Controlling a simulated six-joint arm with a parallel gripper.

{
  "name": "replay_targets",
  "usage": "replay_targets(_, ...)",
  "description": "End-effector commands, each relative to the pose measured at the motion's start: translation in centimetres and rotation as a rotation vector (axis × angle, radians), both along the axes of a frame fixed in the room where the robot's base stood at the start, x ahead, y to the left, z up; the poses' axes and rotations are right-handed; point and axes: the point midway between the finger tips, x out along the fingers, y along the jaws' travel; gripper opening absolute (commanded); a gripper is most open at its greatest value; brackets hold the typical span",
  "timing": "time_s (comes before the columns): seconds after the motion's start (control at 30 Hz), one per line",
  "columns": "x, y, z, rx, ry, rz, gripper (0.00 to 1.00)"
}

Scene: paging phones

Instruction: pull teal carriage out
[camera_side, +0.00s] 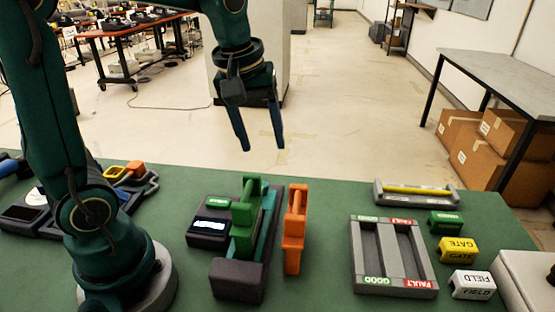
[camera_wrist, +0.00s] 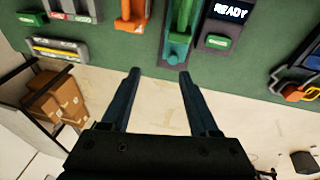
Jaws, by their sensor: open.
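The teal carriage (camera_side: 268,205) sits in a dark grey cradle on the green table, partly hidden behind a green handset (camera_side: 244,218). In the wrist view the teal carriage (camera_wrist: 178,48) shows at the top middle, with green on it. My gripper (camera_side: 259,146) is open and empty, high above the table and behind the cradle in the side view. In the wrist view my gripper's fingers (camera_wrist: 159,78) are spread, with pale floor showing between them, below the carriage in the picture. Nothing touches the fingers.
A grey unit with a lit display reading READY (camera_wrist: 231,10) stands beside the cradle. An orange handset (camera_side: 295,228) stands close on its right. A GOOD/FAULT tray (camera_side: 355,262), a yellow bar in a holder (camera_side: 415,190) and green, yellow and white blocks lie farther right.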

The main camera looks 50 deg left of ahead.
Motion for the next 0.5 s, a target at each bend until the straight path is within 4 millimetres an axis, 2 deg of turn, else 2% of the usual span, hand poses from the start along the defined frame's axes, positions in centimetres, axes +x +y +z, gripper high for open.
replay_targets(0.1,2.0,1.7,-2.3,-0.028,0.080,0.107,0.61)
replay_targets(0.2,3.0,2.9,-4.2,-0.044,0.136,0.165,0.61)
replay_targets(0.33,3.4,4.0,-6.3,-0.057,0.192,0.196,0.61)
replay_targets(0.5,3.1,4.6,-8.1,-0.068,0.241,0.215,0.61)
